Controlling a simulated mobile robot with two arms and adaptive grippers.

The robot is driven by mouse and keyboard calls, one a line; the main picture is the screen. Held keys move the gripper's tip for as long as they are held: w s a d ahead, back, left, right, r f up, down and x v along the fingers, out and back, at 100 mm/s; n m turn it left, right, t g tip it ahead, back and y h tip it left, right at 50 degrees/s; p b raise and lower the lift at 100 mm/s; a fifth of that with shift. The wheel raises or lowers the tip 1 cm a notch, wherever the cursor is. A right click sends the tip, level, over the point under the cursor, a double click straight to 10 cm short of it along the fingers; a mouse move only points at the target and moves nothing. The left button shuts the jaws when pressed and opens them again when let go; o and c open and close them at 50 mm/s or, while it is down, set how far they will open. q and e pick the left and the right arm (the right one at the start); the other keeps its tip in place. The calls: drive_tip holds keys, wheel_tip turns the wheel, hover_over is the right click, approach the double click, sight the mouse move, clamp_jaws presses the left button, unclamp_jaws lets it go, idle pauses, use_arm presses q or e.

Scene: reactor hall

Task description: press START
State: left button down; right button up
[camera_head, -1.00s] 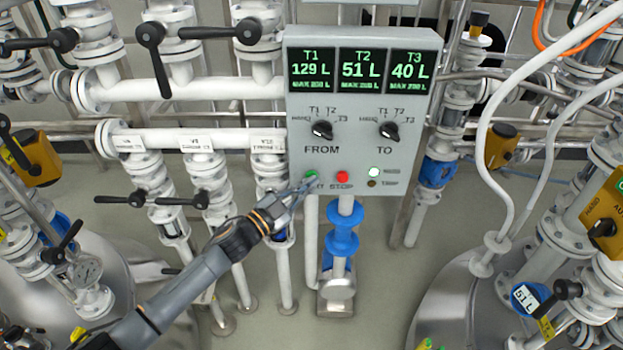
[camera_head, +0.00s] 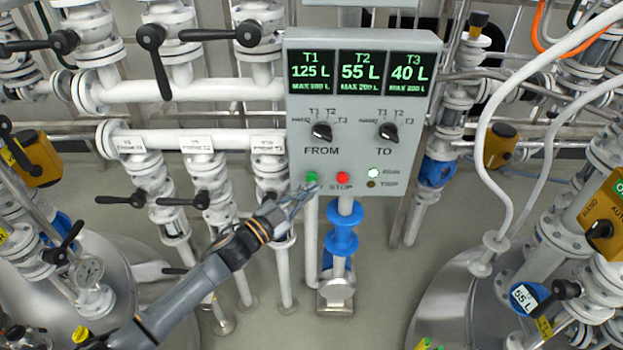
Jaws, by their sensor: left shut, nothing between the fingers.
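The grey control panel (camera_head: 355,150) stands in the middle of the head view. The green START button (camera_head: 311,178) is at its lower left, and most of its label is hidden behind my fingertips. My left gripper (camera_head: 306,191) is shut and empty, just below the green button; I cannot tell whether it touches the panel. The red STOP button (camera_head: 342,178) is to the right. The displays read T1 125 L, T2 55 L and T3 40 L. A lamp (camera_head: 373,173) at the lower right glows white-green. My right gripper is not in view.
The FROM knob (camera_head: 322,131) and TO knob (camera_head: 388,131) sit above the buttons. White valve pipes with black handles (camera_head: 151,35) crowd the left. A blue pipe fitting (camera_head: 341,232) is below the panel. White hoses and a metal tank (camera_head: 462,300) are on the right.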

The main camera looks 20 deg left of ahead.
use_arm(q)
drive_tip(key=shift+s, duration=0.1)
drive_tip(key=shift+s+d+p, duration=0.25)
drive_tip(key=shift+s+p, duration=0.1)
drive_tip(key=shift+s, duration=0.4)
drive_tip(key=shift+s+d+p, duration=0.2)
drive_tip(key=shift+s+p, duration=0.1)
drive_tip(key=shift+s, duration=0.5)
drive_tip(key=shift+s+d+p, duration=0.25)
drive_tip(key=shift+s+p, duration=0.1)
drive_tip(key=shift+s, duration=0.4)
